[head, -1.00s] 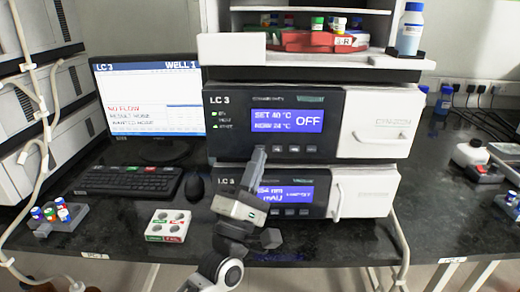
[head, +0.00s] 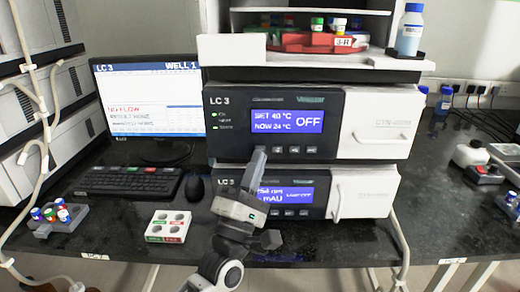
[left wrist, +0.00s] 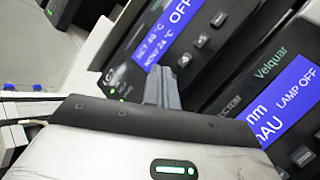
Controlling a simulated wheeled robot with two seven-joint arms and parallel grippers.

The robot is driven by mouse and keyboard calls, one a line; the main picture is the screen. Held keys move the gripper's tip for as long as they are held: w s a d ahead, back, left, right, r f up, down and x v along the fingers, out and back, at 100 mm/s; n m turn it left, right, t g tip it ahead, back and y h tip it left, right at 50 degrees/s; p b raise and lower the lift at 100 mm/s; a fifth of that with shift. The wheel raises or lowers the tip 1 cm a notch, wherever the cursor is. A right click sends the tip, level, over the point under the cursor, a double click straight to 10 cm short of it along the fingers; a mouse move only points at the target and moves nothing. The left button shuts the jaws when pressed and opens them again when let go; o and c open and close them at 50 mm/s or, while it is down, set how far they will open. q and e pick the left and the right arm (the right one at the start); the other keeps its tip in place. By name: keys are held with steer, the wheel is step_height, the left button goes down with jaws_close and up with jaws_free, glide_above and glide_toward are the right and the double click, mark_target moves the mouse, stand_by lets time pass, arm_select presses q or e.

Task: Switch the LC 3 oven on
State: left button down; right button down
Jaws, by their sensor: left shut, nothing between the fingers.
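The LC 3 oven (head: 225,140) is the upper dark-fronted module in the middle of the head view. Its blue display (head: 287,121) reads SET 40 °C, NOW 24 °C and OFF. A row of small buttons (head: 295,150) sits below the display. In the left wrist view, the oven display (left wrist: 172,28) and its buttons (left wrist: 201,41) show at a tilt. My left gripper (head: 258,156) is shut and empty, its fingertips pointing up just in front of the oven's lower edge, left of the buttons. Whether it touches the panel I cannot tell. My right gripper is not in view.
Below the oven, another module (head: 225,190) has a display reading LAMP OFF (head: 285,194). A monitor (head: 148,98), keyboard (head: 130,181) and mouse (head: 194,187) stand left. A white vial rack (head: 168,226) lies on the bench in front. A red tray (head: 318,42) sits above.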

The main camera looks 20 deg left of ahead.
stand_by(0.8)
arm_select(q)
steer(key=shift+w, duration=0.2)
steer(key=shift+w+a, duration=0.1)
steer(key=shift+w, duration=0.1)
steer(key=shift+w+a+b, duration=0.1)
steer(key=shift+w+b, duration=0.25)
steer(key=shift+w, duration=0.05)
stand_by(0.5)
steer(key=shift+s, duration=0.1)
steer(key=shift+s+d+p, duration=0.2)
steer(key=shift+s+p, duration=0.1)
steer(key=shift+s, duration=0.4)
